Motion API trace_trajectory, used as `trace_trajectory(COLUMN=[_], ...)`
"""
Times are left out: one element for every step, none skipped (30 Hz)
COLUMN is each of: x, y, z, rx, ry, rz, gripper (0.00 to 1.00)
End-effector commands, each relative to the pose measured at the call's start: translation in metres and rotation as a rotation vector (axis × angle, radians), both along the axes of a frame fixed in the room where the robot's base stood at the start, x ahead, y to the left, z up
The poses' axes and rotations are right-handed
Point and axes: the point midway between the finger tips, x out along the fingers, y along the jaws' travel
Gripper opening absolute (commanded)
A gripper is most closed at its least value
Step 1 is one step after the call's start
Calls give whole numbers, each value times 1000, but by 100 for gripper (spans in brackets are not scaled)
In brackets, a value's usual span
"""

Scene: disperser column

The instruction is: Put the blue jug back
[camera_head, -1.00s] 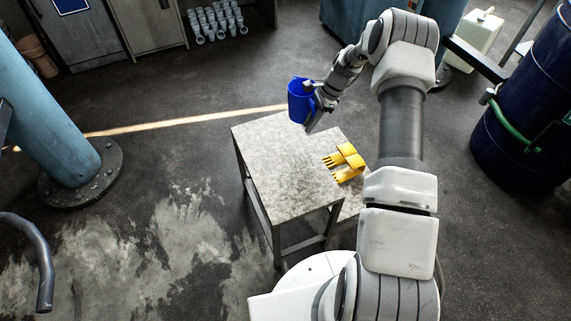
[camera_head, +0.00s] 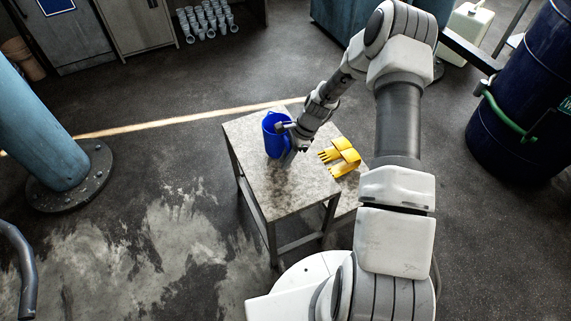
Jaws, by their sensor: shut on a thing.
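The blue jug (camera_head: 272,138) is upright at the far left part of the small grey table (camera_head: 285,193). It is on the tabletop or just above it; I cannot tell whether it touches. My gripper (camera_head: 287,139) is at the jug's right side, shut on it, with the fingers partly hidden by the wrist and jug.
Yellow gloves (camera_head: 341,156) lie to the right of the jug, on a lower surface beside the table. A blue pillar (camera_head: 40,130) stands at the left and a dark blue drum (camera_head: 525,105) at the right. The near part of the tabletop is clear.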

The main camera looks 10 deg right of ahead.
Motion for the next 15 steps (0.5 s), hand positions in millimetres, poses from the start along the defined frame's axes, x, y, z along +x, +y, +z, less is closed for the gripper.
trace_trajectory(x=[0,0,0,0,0,1,1,1,1,1,1,0,0,0,0], y=[0,0,0,0,0,0,0,0,0,0,0,0,0,0,0], z=[-13,-16,-19,-20,-20,-19,-18,-18,-18,-18,-18,-19,-21,-22,-22], rx=[2,2,1,1,1,1,0,0,0,0,0,0,0,0,0], ry=[1,1,1,1,-1,-1,-1,-1,-1,-1,-1,0,0,0,0], rz=[-1,0,1,1,2,2,2,2,2,2,2,1,1,1,1], gripper=[0,0,0,0,0,0,0,0,0,0,0,0,0,0,23])
